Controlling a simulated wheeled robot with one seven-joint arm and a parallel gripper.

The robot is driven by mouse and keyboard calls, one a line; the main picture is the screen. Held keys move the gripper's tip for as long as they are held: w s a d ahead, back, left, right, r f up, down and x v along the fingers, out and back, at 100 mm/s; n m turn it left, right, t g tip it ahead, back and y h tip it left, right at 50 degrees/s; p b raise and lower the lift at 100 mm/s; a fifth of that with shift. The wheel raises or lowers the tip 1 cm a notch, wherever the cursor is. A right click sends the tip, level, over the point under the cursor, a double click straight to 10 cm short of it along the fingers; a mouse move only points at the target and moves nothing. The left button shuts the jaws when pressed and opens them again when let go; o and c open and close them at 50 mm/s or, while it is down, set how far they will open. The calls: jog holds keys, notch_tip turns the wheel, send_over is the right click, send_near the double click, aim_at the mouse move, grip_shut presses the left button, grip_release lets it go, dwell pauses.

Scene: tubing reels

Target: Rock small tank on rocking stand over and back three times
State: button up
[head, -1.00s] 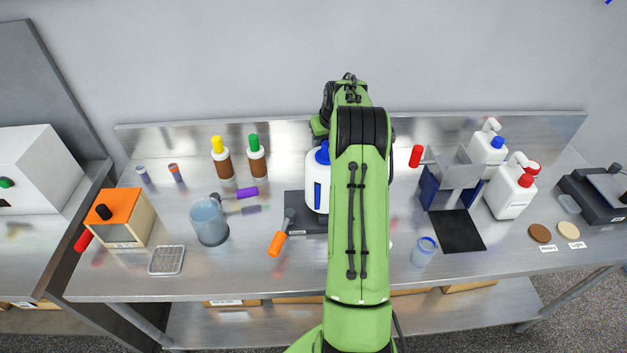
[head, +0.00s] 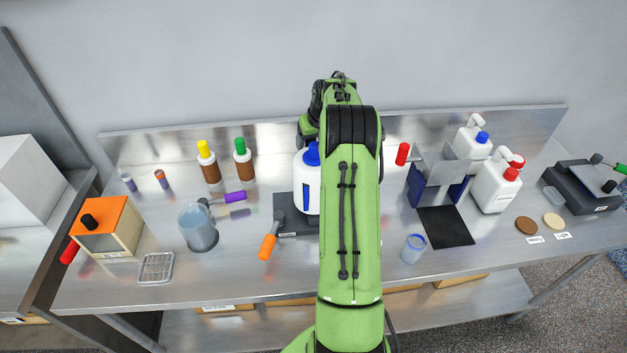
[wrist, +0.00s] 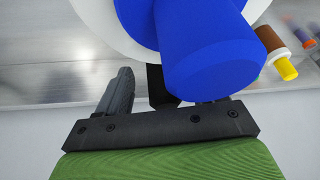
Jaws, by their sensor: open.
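A white tank with a blue cap and a blue side strip (head: 303,190) stands upright on a dark, labelled base (head: 283,212) at mid-bench, partly behind my green arm. I take these for the small tank and rocking stand. An orange handle (head: 267,246) on a grey joint sticks out at the base's front left. In the wrist view the blue cap (wrist: 212,65) looms large in front of my gripper (wrist: 150,85). One dark finger shows left of the cap; the cap hides much of the rest. The jaws are open, and I cannot tell whether they touch the cap. The head view hides the gripper behind the arm.
A clear beaker (head: 198,228) and purple handle (head: 235,196) stand to the left, with brown bottles (head: 209,170) behind. A blue holder (head: 425,187), black mat (head: 446,227), small cup (head: 413,249) and white pump bottles (head: 493,190) stand to the right.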

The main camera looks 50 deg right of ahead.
jog(key=v, duration=1.5)
jog(key=shift+f, duration=0.1)
jog(key=s+a+r+n+b, duration=0.1)
jog(key=s+a+r, duration=0.15)
jog(key=a, duration=0.95)
jog(key=s+a+r+n+b, duration=0.1)
jog(key=a+r, duration=0.2)
jog(key=a, duration=1)
jog(key=s+a+f+n, duration=0.1)
jog(key=s+a+f, duration=0.2)
jog(key=s, duration=0.3)
jog(key=s+a+f+n+y+b, duration=0.1)
jog(key=s+a+f, duration=0.2)
jog(key=s+a, duration=0.2)
jog(key=s+a+f+n+t+b, duration=0.1)
jog(key=s+a+f, duration=0.2)
jog(key=s, duration=0.4)
jog(key=shift+s+a, duration=0.3)
jog(key=shift+a, duration=0.45)
